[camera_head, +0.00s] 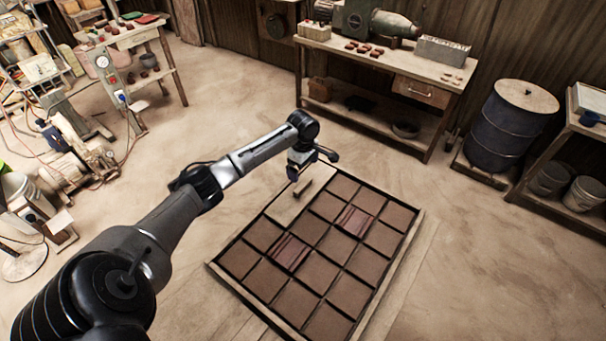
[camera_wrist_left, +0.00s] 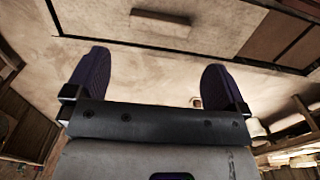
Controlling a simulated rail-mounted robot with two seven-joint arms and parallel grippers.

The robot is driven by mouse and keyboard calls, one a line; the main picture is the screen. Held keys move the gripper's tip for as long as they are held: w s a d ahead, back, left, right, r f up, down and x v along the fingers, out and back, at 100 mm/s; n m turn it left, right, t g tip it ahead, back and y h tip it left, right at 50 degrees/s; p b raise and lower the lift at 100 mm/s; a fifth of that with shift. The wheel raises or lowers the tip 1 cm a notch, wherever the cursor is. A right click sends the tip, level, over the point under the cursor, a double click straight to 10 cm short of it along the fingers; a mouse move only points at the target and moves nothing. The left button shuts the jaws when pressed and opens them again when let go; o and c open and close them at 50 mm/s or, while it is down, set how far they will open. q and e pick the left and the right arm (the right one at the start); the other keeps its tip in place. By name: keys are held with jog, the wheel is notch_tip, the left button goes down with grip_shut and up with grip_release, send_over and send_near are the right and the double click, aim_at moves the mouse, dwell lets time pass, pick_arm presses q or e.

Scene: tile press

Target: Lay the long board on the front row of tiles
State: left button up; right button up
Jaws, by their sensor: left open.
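The long board (camera_head: 287,208) is pale and lies flat along the upper left side of the tile tray, with a dark brown bar-like handle (camera_head: 304,187) standing on it. Brown square tiles (camera_head: 318,271) fill the rest of the tray (camera_head: 388,292). My left gripper (camera_head: 312,166) is open and empty over the far end of the board, just beyond the handle in the picture. In the left wrist view the fingers (camera_wrist_left: 150,80) are spread, and the handle (camera_wrist_left: 160,17) lies ahead of them, apart from them, on the board (camera_wrist_left: 100,22). My right gripper is not in view.
Dark red striped pieces lie at two places on the tiles, one pair (camera_head: 355,220) right of centre and another (camera_head: 290,253) at left. A workbench (camera_head: 390,62) stands behind, with a blue drum (camera_head: 510,125) at right. Bare floor surrounds the tray.

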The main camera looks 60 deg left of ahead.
pick_arm(q)
jog(key=shift+r, duration=1.8)
